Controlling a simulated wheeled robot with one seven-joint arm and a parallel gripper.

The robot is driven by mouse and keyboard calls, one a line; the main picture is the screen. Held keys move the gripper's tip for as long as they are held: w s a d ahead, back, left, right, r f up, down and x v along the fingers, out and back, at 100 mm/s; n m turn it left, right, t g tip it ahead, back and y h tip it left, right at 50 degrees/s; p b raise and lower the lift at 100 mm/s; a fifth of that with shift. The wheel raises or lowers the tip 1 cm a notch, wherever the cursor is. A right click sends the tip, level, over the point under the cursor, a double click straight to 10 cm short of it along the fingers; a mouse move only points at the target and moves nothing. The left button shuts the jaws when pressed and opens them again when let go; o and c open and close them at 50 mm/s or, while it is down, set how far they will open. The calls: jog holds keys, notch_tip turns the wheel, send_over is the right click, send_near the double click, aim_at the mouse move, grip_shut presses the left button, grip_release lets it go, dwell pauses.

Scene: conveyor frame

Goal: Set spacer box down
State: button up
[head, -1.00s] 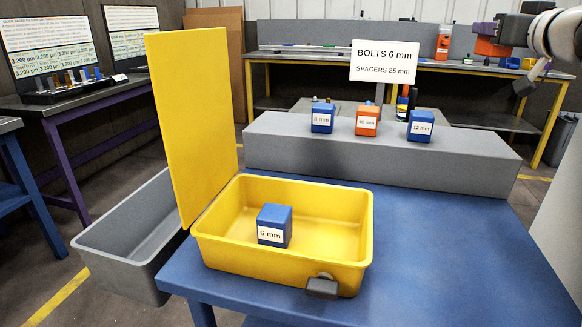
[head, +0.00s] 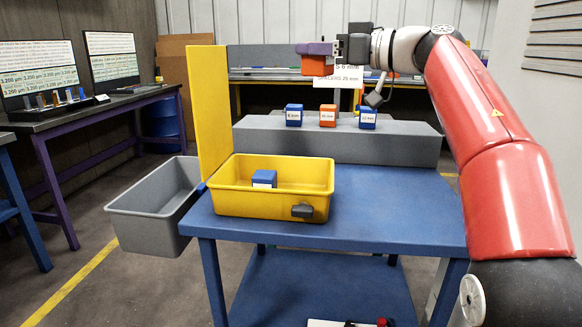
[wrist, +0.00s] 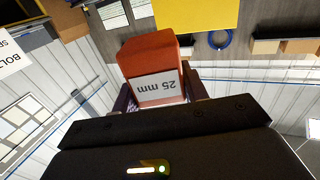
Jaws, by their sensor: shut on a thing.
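My gripper (head: 322,50), with purple fingers, is shut on an orange-red box in the upper middle of the head view. The wrist view shows this spacer box (wrist: 152,62) between the fingers, its white label reading 25 mm upside down. In the head view the held box (head: 316,66) is partly covered by the fingers. It is up in the air, appearing above and behind the yellow bin (head: 232,202). A blue box (head: 264,178), labelled 6 mm in the earlier frame, sits inside that bin. A sign (head: 345,78) behind the gripper reads SPACERS 25 mm.
A blue box (head: 294,115), an orange box (head: 327,115) and another blue box (head: 367,118) stand on a grey ledge (head: 270,143). A yellow panel (head: 213,110) stands upright at the bin's left. A grey bin (head: 150,220) is further left. The blue table (head: 400,205) is clear right of the yellow bin.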

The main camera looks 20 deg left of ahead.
notch_tip(320, 180, down, 18)
jog(key=b, duration=1)
jog(key=shift+f, duration=0.2)
jog(key=shift+f, duration=0.35)
jog(key=o, duration=1.1)
jog(key=shift+c, duration=0.2)
